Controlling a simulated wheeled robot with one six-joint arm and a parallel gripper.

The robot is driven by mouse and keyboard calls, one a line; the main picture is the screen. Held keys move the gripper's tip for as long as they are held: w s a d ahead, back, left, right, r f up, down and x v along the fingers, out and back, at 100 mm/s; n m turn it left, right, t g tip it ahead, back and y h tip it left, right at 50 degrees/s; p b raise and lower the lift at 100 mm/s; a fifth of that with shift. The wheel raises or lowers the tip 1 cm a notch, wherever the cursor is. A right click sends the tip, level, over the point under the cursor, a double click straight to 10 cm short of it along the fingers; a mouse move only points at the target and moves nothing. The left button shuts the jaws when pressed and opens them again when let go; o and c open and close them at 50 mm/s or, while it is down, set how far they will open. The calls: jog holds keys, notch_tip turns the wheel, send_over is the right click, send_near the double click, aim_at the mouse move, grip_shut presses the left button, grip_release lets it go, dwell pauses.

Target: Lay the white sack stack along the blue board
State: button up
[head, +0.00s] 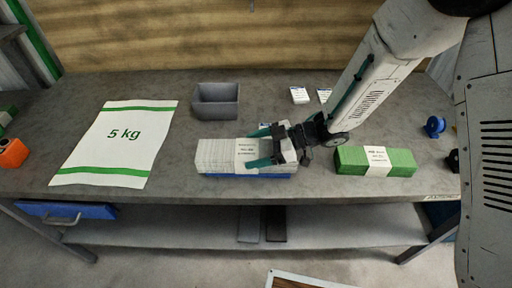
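The white sack stack (218,154), with a pale printed band around it, lies lengthwise left to right near the table's front. Whether the fingers press on the stack is unclear.
A green sack stack (376,161) lies just right of my gripper. A grey open bin (216,101) stands behind the white stack. A flat "5 kg" sack (120,143) lies at left. Small white labels (299,95) lie at the back, and a blue round item (435,126) at right.

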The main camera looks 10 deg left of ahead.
jog(key=shift+o, duration=0.9)
jog(key=shift+d+r, duration=0.15)
jog(key=shift+r, duration=0.05)
jog(key=v, duration=1.1)
jog(key=shift+w+d+r, duration=0.1)
jog(key=shift+d, duration=0.25)
